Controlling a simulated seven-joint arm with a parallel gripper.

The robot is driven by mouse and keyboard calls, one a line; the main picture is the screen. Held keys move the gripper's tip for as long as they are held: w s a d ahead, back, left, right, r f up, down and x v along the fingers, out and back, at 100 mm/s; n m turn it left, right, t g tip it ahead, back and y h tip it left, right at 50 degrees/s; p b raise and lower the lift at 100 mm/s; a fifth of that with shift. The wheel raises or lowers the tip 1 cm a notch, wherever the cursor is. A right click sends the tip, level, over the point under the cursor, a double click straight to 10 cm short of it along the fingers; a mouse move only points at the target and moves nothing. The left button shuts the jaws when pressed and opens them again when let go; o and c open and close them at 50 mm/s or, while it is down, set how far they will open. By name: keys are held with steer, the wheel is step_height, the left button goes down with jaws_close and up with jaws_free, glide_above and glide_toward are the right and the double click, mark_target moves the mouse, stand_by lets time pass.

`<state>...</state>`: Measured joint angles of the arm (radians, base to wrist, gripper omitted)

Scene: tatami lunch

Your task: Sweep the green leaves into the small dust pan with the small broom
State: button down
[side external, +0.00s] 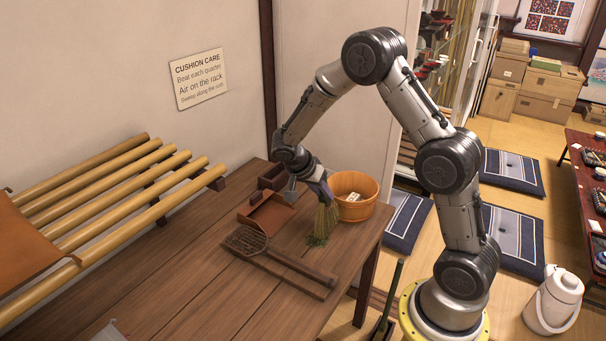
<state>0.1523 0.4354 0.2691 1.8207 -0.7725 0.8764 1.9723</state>
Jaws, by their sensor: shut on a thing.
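My gripper (319,188) is shut on the small broom (326,218) and holds it bristles down over the wooden table. The green leaves (317,240) lie in a small pile at the foot of the bristles. Whether the bristles touch them is hard to tell at this size. The small dust pan (268,214) is brown and lies on the table just left of the broom, apart from the leaves. The broom's handle is mostly hidden by my gripper.
A wooden tub (354,207) with a white label stands right of the broom. A dark box (272,177) sits behind the dust pan. A woven beater (280,259) lies in front, on the table (205,292). A bamboo rack (125,195) stands at left.

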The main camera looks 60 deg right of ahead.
mark_target(329, 224)
steer(key=s, duration=0.2)
steer(key=shift+s+a+f, duration=0.1)
steer(key=shift+s+a, duration=0.2)
steer(key=shift+a, duration=0.1)
steer(key=shift+s+a+f, duration=0.1)
steer(key=shift+s+f, duration=0.05)
steer(key=shift+s, duration=0.1)
steer(key=shift+f, duration=0.55)
step_height(329, 224, down, 5)
steer(key=shift+r, duration=0.1)
steer(key=w, duration=2.3)
steer(key=s+r, duration=0.3)
steer(key=r, duration=0.4)
steer(key=shift+s, duration=0.15)
steer(key=shift+r, duration=0.1)
